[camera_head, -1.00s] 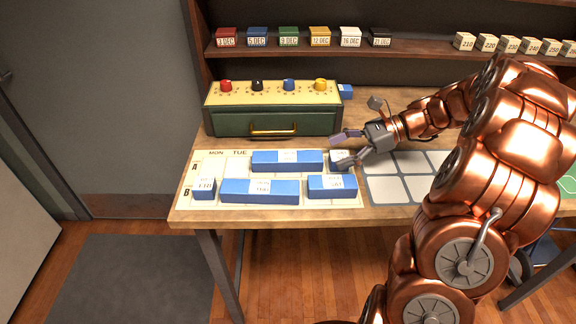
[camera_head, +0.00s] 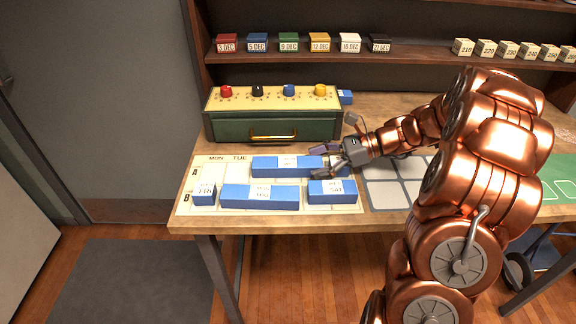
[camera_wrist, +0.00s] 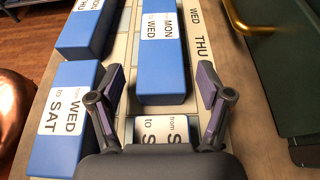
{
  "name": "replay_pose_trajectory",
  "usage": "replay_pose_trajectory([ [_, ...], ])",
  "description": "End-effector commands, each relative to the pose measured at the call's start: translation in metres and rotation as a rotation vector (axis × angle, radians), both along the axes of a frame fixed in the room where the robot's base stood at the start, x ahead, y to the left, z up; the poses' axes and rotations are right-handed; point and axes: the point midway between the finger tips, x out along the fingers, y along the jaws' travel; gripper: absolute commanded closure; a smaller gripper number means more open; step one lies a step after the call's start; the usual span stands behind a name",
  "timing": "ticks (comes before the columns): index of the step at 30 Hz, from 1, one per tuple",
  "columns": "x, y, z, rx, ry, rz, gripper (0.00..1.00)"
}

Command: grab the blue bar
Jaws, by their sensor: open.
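Several blue bars with white day labels lie on a chart on the table. A long one (camera_head: 278,167) in row A, labelled from MON to WED, also shows in the wrist view (camera_wrist: 162,84). My gripper (camera_head: 321,161) is open over its right end. In the wrist view, my gripper's fingers (camera_wrist: 162,72) stand on either side of the bar's near end, apart from it. A short blue block (camera_wrist: 160,148) lies closer to my palm, partly hidden by my gripper. Which bar is meant cannot be told.
Row B holds a small FRI block (camera_head: 203,195), a long bar (camera_head: 260,199) and a WED to SAT bar (camera_head: 332,194) close beside my gripper. A green drawer box (camera_head: 230,130) with knobs stands behind. A grey-white grid (camera_head: 384,196) lies to the right.

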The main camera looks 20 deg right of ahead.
Motion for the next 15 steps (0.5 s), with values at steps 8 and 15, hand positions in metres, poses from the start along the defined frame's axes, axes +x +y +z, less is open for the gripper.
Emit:
replay_pose_trajectory([
  [8,0.0015,0.0028,-0.0013,-0.001,-0.001,-0.001,0.24],
  [15,0.0014,0.0026,-0.0013,-0.001,-0.001,-0.001,0.49],
])
